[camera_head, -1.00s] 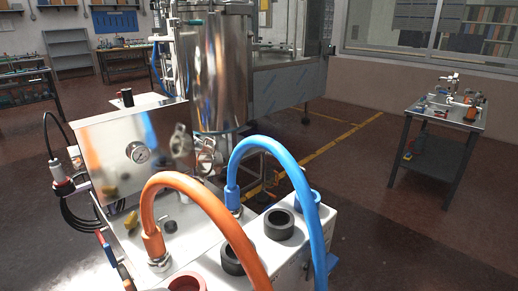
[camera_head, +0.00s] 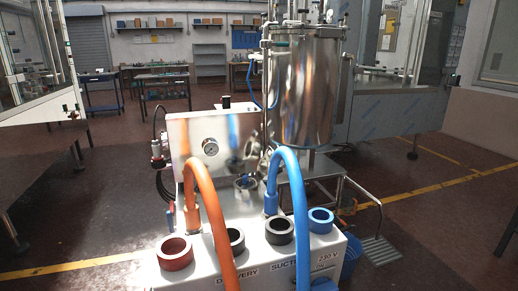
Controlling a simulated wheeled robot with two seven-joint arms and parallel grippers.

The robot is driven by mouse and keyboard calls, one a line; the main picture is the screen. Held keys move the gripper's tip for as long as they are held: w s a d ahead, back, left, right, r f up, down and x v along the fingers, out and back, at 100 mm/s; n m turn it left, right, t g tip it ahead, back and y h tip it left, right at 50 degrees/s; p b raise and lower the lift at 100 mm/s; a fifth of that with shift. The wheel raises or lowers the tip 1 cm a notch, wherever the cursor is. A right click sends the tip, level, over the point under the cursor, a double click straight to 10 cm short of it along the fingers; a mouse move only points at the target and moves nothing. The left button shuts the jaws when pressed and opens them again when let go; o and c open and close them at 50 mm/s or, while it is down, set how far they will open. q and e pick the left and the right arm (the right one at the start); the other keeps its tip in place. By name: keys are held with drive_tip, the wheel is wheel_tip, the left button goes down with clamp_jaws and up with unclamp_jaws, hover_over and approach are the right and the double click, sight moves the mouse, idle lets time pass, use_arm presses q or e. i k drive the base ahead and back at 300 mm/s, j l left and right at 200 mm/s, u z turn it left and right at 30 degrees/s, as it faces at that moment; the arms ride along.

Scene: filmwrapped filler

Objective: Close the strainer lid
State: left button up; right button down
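A tall shiny steel vessel (camera_head: 303,90) stands behind the pump unit, with pipes and fittings at its upper left; it may be the strainer, but I cannot tell. Its top runs up to the edge of the view, and I cannot make out whether a lid there is open or shut. A small round metal fitting (camera_head: 245,182) sits low between the hoses, partly hidden. Neither of my grippers shows in the head view.
Close in front is a white pump unit (camera_head: 262,262) with an orange hose (camera_head: 214,215), a blue hose (camera_head: 299,215) and several round ports. A small step (camera_head: 380,250) is at right. Open floor lies left and right.

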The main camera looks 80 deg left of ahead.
sight(262, 171)
drive_tip(key=i+j+u, duration=0.15)
drive_tip(key=i+u, duration=0.65)
drive_tip(key=u, duration=0.2)
drive_tip(key=i+l+u, duration=0.1)
drive_tip(key=i+u, duration=0.35)
drive_tip(key=i+l+u, duration=0.25)
drive_tip(key=u, duration=0.25)
drive_tip(key=i+l, duration=0.05)
drive_tip(key=i, duration=0.05)
